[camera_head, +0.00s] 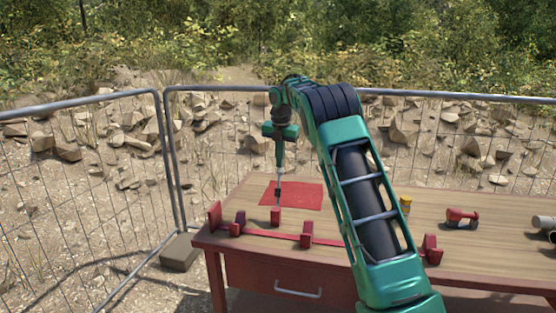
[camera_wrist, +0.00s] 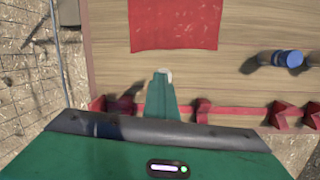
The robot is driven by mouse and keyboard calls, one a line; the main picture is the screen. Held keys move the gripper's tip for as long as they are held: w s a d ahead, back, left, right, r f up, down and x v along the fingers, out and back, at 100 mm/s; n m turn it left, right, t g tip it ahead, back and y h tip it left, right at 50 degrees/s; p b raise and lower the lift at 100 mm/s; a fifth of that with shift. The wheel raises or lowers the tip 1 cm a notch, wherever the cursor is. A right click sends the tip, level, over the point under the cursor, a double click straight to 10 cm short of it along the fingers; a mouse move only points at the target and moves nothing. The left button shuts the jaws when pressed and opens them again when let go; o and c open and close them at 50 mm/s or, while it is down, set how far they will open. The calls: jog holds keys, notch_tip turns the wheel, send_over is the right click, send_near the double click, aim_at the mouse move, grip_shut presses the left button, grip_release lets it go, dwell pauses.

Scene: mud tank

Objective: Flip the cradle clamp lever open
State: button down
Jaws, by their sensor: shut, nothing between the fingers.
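The red cradle (camera_head: 260,232) runs along the front of the table, with a long flat bar and several upright blocks. Its bar and blocks also show in the wrist view (camera_wrist: 240,111). My gripper (camera_head: 277,203) points down, shut and empty, close above a small red upright piece (camera_head: 276,216) behind the bar. I cannot tell whether they touch, or whether this piece is the clamp lever. In the wrist view, my gripper (camera_wrist: 164,76) reaches past the bar, with a small pale spot at its tip. My gripper and wrist hide part of the cradle there.
A red mat (camera_head: 307,194) lies flat behind my gripper. A red tool (camera_head: 462,216), a small yellow item (camera_head: 405,206) and grey pipes (camera_head: 545,224) sit to the right. Wire fence panels (camera_head: 90,170) stand left and behind. My arm covers the table's middle right.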

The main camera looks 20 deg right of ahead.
jog(key=shift+d+f, duration=0.5)
jog(key=shift+d, duration=0.05)
jog(key=shift+w+f, duration=0.2)
jog(key=shift+f, duration=0.05)
jog(key=shift+s+a+r, duration=0.15)
jog(key=shift+a+r, duration=0.05)
jog(key=shift+a, duration=0.1)
jog(key=w+d+r, duration=0.3)
jog(key=w+r, duration=0.2)
jog(key=r, duration=0.3)
jog(key=shift+w+r, duration=0.25)
jog(key=shift+r, duration=0.15)
jog(key=shift+d, duration=0.1)
dwell(0.5)
